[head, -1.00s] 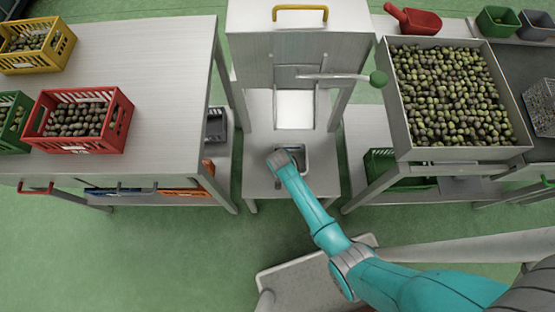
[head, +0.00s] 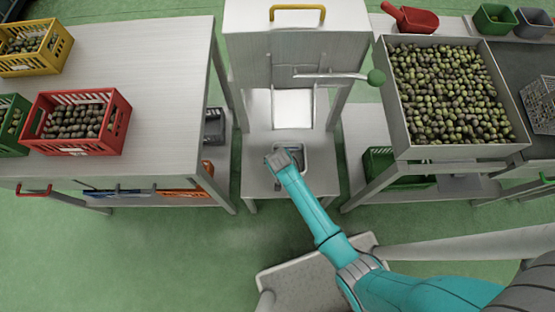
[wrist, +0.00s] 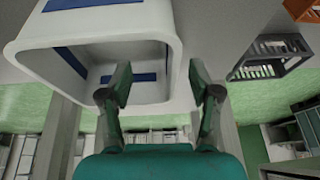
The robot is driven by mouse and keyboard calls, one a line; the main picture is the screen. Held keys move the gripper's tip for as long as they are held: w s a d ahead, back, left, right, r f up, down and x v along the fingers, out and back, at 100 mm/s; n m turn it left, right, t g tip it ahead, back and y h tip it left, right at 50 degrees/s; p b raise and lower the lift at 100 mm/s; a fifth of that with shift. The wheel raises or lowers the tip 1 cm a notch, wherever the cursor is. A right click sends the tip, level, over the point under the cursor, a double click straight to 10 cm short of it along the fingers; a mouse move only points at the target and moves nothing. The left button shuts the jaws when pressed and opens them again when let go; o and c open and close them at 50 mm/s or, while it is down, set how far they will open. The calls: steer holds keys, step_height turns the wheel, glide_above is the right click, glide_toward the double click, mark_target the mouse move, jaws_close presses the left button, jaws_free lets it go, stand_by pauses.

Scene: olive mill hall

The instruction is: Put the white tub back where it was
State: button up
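The white tub (wrist: 150,100) fills the upper left of the wrist view, its open mouth with a rounded rim facing the camera and blue patches on its walls. In the head view the tub (head: 305,161) sits in the lower part of the press stand, partly hidden by my wrist. My gripper (wrist: 162,92) is open around the tub's right wall: one finger shows in front of the mouth, the other outside the wall. A gap shows between the fingers. In the head view the fingers are hidden beneath my wrist.
A metal stand (head: 259,178) with a lever (head: 330,76) surrounds the tub. A steel table (head: 150,60) with a red crate (head: 122,118) is left; an olive-filled hopper (head: 455,153) is right. A grey crate (wrist: 268,56) shows beside the tub in the wrist view.

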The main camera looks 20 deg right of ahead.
steer(key=v, duration=0.7)
steer(key=shift+s, duration=0.1)
steer(key=s+d+r+n+t+y, duration=0.1)
steer(key=s+d+r+t, duration=0.15)
steer(key=s, duration=0.75)
steer(key=s+d+r+n+t, duration=0.1)
steer(key=s+r+t, duration=0.25)
steer(key=s, duration=0.55)
steer(key=s+r+t, duration=0.1)
steer(key=s+r, duration=0.3)
steer(key=r, duration=0.4)
steer(key=s+d+r+n+t, duration=0.1)
steer(key=s+r+t, duration=0.1)
steer(key=s+r, duration=0.3)
steer(key=s+d+r+t, duration=0.1)
steer(key=s+r, duration=0.3)
steer(key=r, duration=0.8)
steer(key=shift+s+r+t, duration=0.25)
steer(key=shift+s+t, duration=0.15)
